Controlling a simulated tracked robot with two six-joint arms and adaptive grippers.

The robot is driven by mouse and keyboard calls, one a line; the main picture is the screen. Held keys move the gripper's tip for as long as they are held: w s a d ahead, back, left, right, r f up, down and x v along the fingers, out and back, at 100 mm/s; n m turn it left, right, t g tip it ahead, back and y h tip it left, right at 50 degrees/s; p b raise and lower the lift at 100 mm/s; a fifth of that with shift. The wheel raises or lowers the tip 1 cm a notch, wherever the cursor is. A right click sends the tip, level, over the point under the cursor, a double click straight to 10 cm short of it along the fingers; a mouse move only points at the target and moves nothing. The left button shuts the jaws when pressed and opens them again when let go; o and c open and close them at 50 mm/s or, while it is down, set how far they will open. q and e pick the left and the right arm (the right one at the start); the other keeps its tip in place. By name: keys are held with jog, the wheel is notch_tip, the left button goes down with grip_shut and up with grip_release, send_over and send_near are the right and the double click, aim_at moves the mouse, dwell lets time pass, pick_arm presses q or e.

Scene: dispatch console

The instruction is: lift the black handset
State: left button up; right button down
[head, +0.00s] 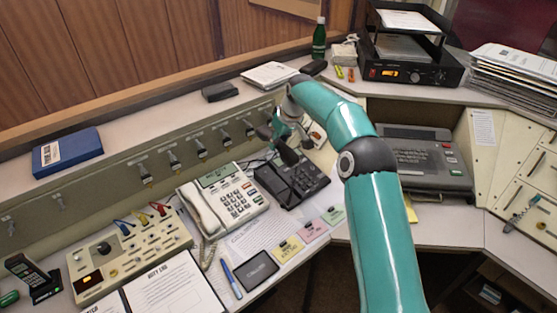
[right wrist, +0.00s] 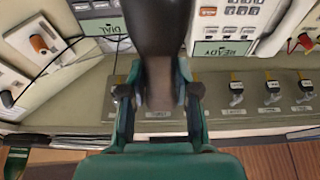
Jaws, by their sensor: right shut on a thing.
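The black handset (right wrist: 158,30) is between the two fingers of my right gripper (right wrist: 158,100), which is shut on it. In the right wrist view it stretches away from the fingers toward the top edge and covers part of the desk behind it. In the head view my right gripper (head: 283,133) is over the back of the black desk phone (head: 297,184), with the dark handset (head: 288,154) just below it. I cannot tell exactly how far the handset is from its cradle. My left gripper is not in view.
A white phone (head: 222,200) with its own handset stands left of the black one. A sloped panel with several switches (head: 198,148) runs behind. Colored notes (head: 312,229) and a dark pad (head: 257,270) lie in front. A grey keypad console (head: 422,163) stands to the right.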

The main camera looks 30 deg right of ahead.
aim_at(279, 141)
notch_tip(279, 141, up, 4)
jog(key=shift+f+p, duration=0.1)
jog(key=shift+p, duration=0.35)
notch_tip(279, 141, up, 5)
jog(key=p, duration=0.5)
jog(key=shift+f, duration=0.15)
